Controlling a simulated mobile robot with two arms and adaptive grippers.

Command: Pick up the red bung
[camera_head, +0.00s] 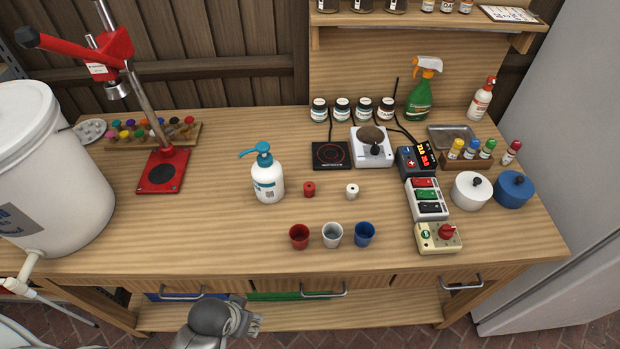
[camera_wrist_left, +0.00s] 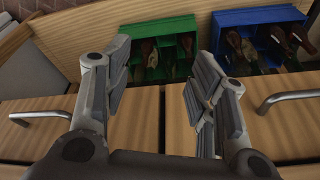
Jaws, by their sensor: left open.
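The red bung (camera_head: 309,189) stands on the wooden bench top, right of the white pump bottle with a teal head (camera_head: 267,178). A white bung (camera_head: 352,191) stands to its right. My left gripper (camera_head: 256,318) is low in front of the bench, below the drawer fronts and well away from the red bung. In the left wrist view my left gripper (camera_wrist_left: 165,95) is open with nothing between its fingers. The red bung is not visible in that view. My right gripper is in neither view.
Red (camera_head: 299,236), white (camera_head: 333,234) and blue (camera_head: 364,234) cups stand in front of the bungs. A hot plate (camera_head: 331,155) lies behind. A blue crate (camera_wrist_left: 160,48) and green crate (camera_wrist_left: 262,38) of bottles sit on the lower shelf. Drawer handles (camera_head: 324,291) jut out.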

